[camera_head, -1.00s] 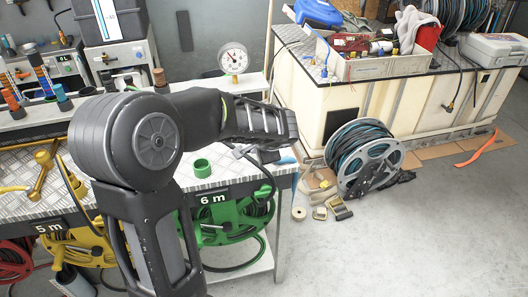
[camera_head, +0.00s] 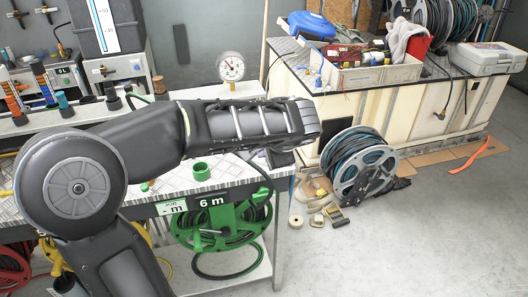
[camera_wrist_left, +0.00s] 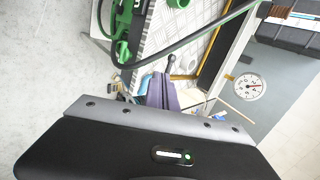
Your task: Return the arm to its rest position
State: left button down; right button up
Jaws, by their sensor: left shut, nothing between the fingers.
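My left arm (camera_head: 235,125) comes in from the left and reaches over the workbench, with large dark joints and a ribbed forearm. My left gripper (camera_head: 282,158) shows only partly as a dark shape near the bench's right end, below the wrist. In the left wrist view the gripper's grey-purple fingers (camera_wrist_left: 161,90) are together and empty. My right gripper is in no view.
A green hose reel (camera_head: 228,228) hangs under the bench by the "6 m" label. A green ring (camera_head: 201,171) sits on the bench top. A pressure gauge (camera_head: 231,69) stands behind the arm.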

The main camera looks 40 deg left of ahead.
pick_arm(q)
jog(key=shift+s+d+r, duration=0.15)
jog(key=shift+d+r, duration=0.05)
jog(key=shift+r, duration=0.1)
dwell(0.4)
